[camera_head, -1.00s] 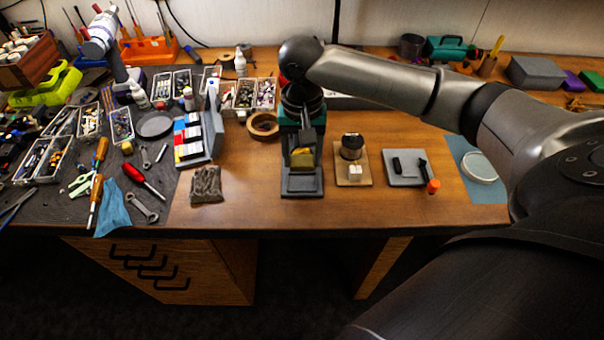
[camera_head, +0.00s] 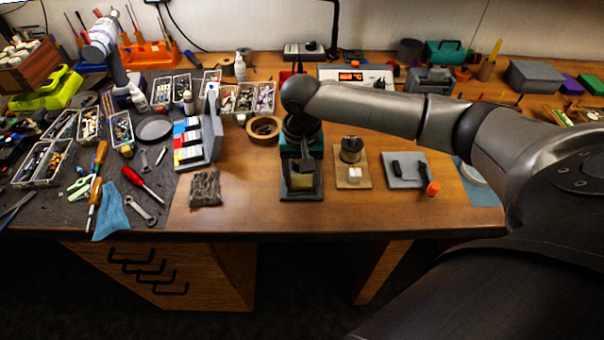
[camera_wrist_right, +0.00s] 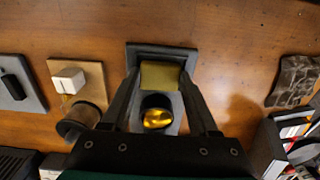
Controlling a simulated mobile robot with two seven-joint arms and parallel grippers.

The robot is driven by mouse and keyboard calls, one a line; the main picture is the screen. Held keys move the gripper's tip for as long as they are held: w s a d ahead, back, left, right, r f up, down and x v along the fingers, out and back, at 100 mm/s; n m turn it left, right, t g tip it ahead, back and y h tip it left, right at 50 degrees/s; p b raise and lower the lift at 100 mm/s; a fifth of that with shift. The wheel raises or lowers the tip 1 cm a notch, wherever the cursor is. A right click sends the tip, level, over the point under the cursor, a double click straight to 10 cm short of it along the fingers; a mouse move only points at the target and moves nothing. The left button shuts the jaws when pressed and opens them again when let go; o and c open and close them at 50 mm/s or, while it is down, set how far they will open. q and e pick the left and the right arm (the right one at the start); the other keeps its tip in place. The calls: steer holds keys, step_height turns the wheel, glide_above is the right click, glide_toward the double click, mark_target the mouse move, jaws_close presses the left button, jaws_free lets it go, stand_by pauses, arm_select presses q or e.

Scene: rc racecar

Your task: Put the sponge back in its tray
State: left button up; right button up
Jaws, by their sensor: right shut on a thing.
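The yellow-olive sponge (camera_head: 303,181) is at the front part of a dark tray (camera_head: 302,196). In the right wrist view the sponge (camera_wrist_right: 160,75) lies between the fingertips, within the outline of the tray (camera_wrist_right: 133,52). My right gripper (camera_wrist_right: 161,88) is shut on the sponge from above. Whether the sponge rests on the tray floor or sits slightly above it, I cannot tell. A round black holder with shiny gold wool (camera_wrist_right: 157,118) stands in the same dark base, between my fingers.
A tan board (camera_head: 352,179) with a solder spool and a white cube, and a grey pad (camera_head: 403,177) with black pieces, lie to the right. A brown crumpled pouch (camera_head: 205,188) and a colour-striped stand (camera_head: 190,143) are to the left. Bare wood shows between them.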

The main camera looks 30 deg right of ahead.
mark_target(301, 181)
steer(key=shift+s+a+f, duration=0.1)
steer(key=shift+s+f, duration=0.3)
steer(key=shift+f, duration=0.3)
steer(key=o, duration=1.2)
steer(key=shift+w+r, duration=0.1)
steer(key=shift+w+r+b, duration=0.15)
steer(key=shift+r+b, duration=0.15)
steer(key=shift+b, duration=0.1)
step_height(301, 181, up, 13)
steer(key=p, duration=0.2)
steer(key=shift+w+f+p, duration=0.15)
steer(key=shift+f+p, duration=0.05)
steer(key=shift+p, duration=0.15)
